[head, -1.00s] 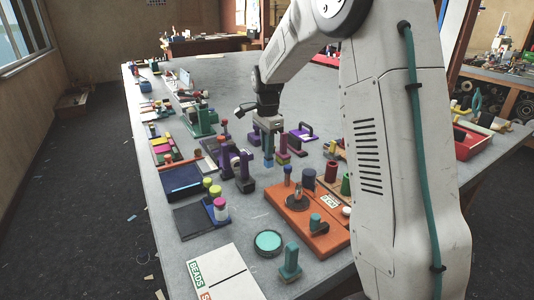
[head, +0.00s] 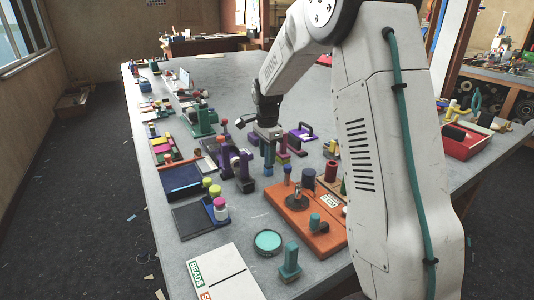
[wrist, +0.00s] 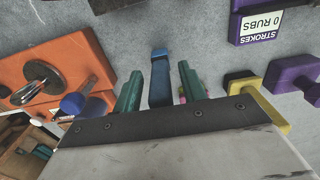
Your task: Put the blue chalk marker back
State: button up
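A blue upright piece (head: 268,168), which looks like the blue chalk marker, stands on the grey table left of the orange board. My gripper (head: 268,149) is right above and around its upper part. In the wrist view the blue piece (wrist: 160,80) lies between the two teal fingers of my gripper (wrist: 162,88). A narrow gap shows on each side of it, so the fingers look open and apart from it. Its upper end is partly hidden by the gripper body.
An orange board (head: 312,235) with a metal disc and pegs stands at front right. A purple clamp-like stand (head: 243,172) is close on the left. A purple block labelled "STROKES" (wrist: 262,22) shows in the wrist view. Bare table lies between them.

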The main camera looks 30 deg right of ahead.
jog(key=shift+r, duration=0.1)
notch_tip(320, 180, up, 12)
jog(key=shift+f, duration=0.1)
jog(key=s+a+r+n, duration=0.3)
jog(key=s+a+n, duration=0.1)
jog(key=s, duration=0.5)
jog(key=s+a+r+n, duration=0.4)
jog(key=s, duration=0.5)
jog(key=s+a+f+n, duration=0.1)
jog(key=s+f+n, duration=0.1)
jog(key=s, duration=0.4)
jog(key=s+a+f+n, duration=0.2)
jog(key=s+n, duration=0.2)
jog(key=s, duration=0.3)
jog(key=s+a+f+n+t, duration=0.1)
jog(key=s+a+f+n, duration=0.1)
jog(key=s+n, duration=0.2)
jog(key=s, duration=0.3)
jog(key=shift+s, duration=0.2)
